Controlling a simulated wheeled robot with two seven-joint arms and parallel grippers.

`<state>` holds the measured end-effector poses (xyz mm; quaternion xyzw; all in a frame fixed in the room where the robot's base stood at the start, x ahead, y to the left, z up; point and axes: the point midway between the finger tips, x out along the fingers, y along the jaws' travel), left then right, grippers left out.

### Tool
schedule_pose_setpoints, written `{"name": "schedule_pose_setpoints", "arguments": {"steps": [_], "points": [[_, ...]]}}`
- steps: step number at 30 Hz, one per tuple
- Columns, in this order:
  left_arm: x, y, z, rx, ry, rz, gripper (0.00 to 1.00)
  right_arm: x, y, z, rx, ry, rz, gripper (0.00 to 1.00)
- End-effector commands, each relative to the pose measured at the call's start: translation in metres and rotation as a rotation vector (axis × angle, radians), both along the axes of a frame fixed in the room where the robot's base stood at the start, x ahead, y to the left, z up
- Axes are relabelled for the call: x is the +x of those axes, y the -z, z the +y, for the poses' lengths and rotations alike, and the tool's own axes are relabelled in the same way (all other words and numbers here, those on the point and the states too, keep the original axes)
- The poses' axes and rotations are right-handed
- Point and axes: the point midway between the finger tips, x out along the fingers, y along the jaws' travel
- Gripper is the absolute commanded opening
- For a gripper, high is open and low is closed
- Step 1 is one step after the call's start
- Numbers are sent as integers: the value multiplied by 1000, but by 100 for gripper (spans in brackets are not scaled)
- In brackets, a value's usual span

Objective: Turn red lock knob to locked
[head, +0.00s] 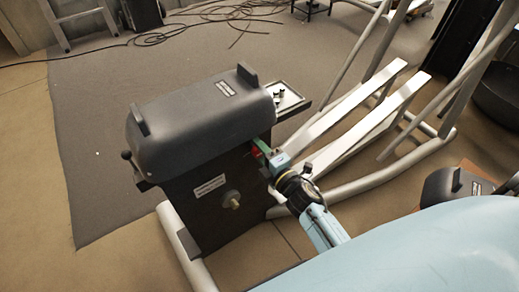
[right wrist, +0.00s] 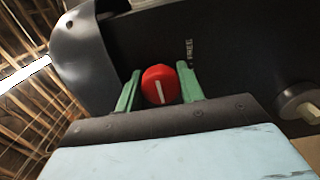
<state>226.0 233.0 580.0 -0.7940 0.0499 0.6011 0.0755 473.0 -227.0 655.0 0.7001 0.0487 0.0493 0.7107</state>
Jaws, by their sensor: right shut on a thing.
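The round red lock knob (right wrist: 159,84) is on the dark side panel of the machine housing and has a white line on its face. In the right wrist view the line runs nearly upright, leaning slightly. My right gripper (right wrist: 160,92) is shut on the knob, with one green finger on each side. In the head view my right gripper (head: 262,151) is at the right side of the housing (head: 200,200), and only a sliver of red shows there. My left gripper is in neither view.
A rounded dark cover (head: 200,112) with two raised handles tops the housing. Small white lettering (right wrist: 190,52), too small to read, is near the knob. Silver pedal rails (head: 355,110) and tubes stand to the right. Cables (head: 190,32) lie on the grey mat (head: 90,130).

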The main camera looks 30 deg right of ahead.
Motion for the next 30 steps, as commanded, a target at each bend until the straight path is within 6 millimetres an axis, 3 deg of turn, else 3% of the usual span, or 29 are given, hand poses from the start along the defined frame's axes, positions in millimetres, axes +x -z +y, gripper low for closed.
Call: {"name": "schedule_pose_setpoints", "arguments": {"steps": [2,3,7,19,30], "points": [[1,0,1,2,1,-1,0,-1,1,0,-2,1,3,15],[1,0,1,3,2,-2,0,-1,1,0,-3,0,3,42],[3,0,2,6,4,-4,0,0,1,0,-2,0,2,59],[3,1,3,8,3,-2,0,-9,0,-1,0,0,2,59],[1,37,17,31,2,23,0,-86,0,-12,0,1,5,59]]}}
